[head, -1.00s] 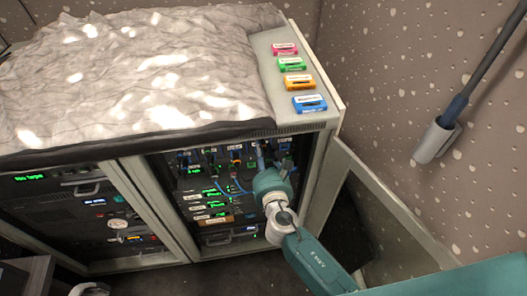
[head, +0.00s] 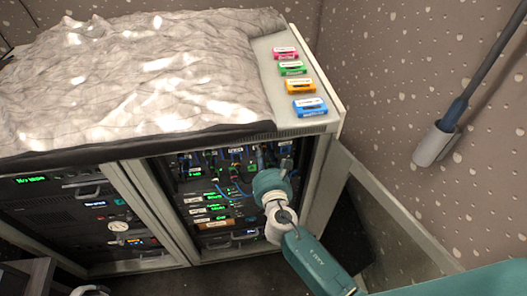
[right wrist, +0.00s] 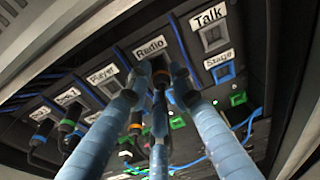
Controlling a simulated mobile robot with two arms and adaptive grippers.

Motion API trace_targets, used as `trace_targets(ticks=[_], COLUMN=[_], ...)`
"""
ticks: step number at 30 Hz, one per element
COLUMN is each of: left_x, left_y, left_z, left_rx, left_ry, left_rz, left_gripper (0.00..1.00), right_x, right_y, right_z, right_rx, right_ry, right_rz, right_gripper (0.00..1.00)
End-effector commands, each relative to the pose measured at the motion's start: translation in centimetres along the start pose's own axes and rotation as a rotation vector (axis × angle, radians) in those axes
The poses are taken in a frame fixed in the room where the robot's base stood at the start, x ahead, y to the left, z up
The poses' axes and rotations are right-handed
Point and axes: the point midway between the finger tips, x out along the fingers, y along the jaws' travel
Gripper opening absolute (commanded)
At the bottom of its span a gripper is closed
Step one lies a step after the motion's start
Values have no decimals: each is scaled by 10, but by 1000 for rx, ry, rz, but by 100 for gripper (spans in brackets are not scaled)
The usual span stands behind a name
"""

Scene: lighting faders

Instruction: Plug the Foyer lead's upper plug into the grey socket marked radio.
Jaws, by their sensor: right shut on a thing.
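In the right wrist view the label Radio (right wrist: 150,48) sits above a socket on the dark upper panel. My right gripper (right wrist: 158,92) is shut on a dark plug (right wrist: 160,80) directly in front of that socket. Its blue-wrapped fingers surround the plug and partly hide it. I cannot tell whether the plug's tip is inside the socket, and no Foyer mark is readable on it. In the head view my right gripper (head: 264,160) reaches into the open right bay of the rack, at the upper right of its panel. My left gripper does not show.
Talk (right wrist: 210,18) and Stage sockets lie to the right of Radio, Player to the left. Other plugs with orange and green bands (right wrist: 70,126) and blue leads hang close by. An open door (head: 385,215) stands right of the bay. Coloured cassettes (head: 310,107) lie on top.

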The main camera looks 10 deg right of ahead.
Motion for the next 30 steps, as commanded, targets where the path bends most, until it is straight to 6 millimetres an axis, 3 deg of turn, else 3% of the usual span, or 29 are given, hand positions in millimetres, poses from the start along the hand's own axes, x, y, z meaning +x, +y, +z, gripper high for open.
trace_targets(ticks=[4, 5, 7, 8, 20, 30], left_x=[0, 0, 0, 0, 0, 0], left_y=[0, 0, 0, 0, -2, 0], left_z=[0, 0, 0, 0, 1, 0], left_rx=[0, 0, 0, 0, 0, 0], left_ry=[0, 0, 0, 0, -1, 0], left_rz=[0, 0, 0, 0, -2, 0], left_gripper=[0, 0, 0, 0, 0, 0], right_x=[2, 2, 2, 2, -9, -77], right_y=[0, 0, 0, 0, 0, 0], right_z=[4, 4, 4, 4, 1, 0], right_rx=[1, 1, 1, 1, 0, -1], right_ry=[-6, -6, -6, -6, -2, -1], right_rz=[-1, -1, -1, -1, 0, 1], right_gripper=[0, 28, 41, 44, 44, 44])
